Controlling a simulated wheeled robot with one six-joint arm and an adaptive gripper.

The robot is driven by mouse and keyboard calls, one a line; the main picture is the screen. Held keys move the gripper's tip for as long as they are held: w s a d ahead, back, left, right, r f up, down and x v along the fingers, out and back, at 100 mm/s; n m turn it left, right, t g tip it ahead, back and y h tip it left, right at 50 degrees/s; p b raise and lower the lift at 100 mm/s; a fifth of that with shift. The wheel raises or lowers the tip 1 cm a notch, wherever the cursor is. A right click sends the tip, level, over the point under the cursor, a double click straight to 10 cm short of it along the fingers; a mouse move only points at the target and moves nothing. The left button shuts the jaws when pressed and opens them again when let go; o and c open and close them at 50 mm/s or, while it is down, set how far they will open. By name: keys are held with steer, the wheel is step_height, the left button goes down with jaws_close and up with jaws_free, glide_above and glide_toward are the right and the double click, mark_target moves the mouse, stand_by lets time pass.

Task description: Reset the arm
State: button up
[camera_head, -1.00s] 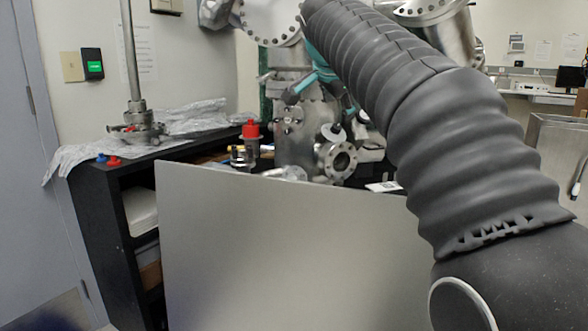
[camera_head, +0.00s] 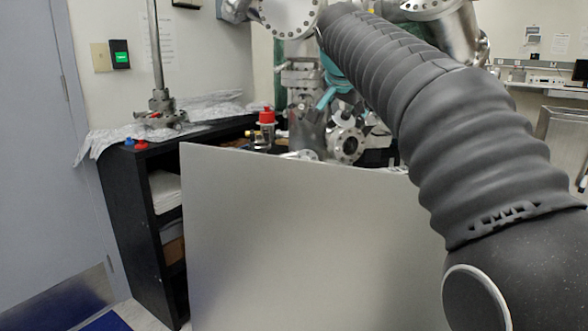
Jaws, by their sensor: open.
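My arm (camera_head: 465,135), in a dark ribbed sleeve, reaches from the lower right up to the top middle of the head view. Teal parts show beyond its far end. My gripper (camera_head: 336,104) is small and partly hidden there, in front of the metal vacuum equipment. It is open and I see nothing held in it. I cannot tell whether the fingers touch the equipment behind them.
A grey panel (camera_head: 300,240) stands close in front. Behind it are a black shelf unit (camera_head: 130,215), a red-capped bottle (camera_head: 266,122) and a steel chamber (camera_head: 302,80). A door (camera_head: 45,170) is at left. Floor shows at lower left.

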steer(key=s+f+n+g+y, duration=0.1)
steer(key=s+f+n, duration=0.25)
steer(key=f, duration=0.45)
steer(key=s+f+n+g, duration=0.1)
steer(key=s+f+n, duration=0.2)
steer(key=s+f, duration=0.3)
steer(key=s+d+f+n, duration=0.1)
steer(key=s+d+f, duration=0.1)
steer(key=s+f, duration=0.7)
steer(key=s+d+f+g+y, duration=0.1)
steer(key=s+f, duration=0.7)
steer(key=s, duration=0.9)
steer(key=shift+d+f+n+g, duration=0.3)
steer(key=shift+d+f+n, duration=0.05)
steer(key=shift+d, duration=0.4)
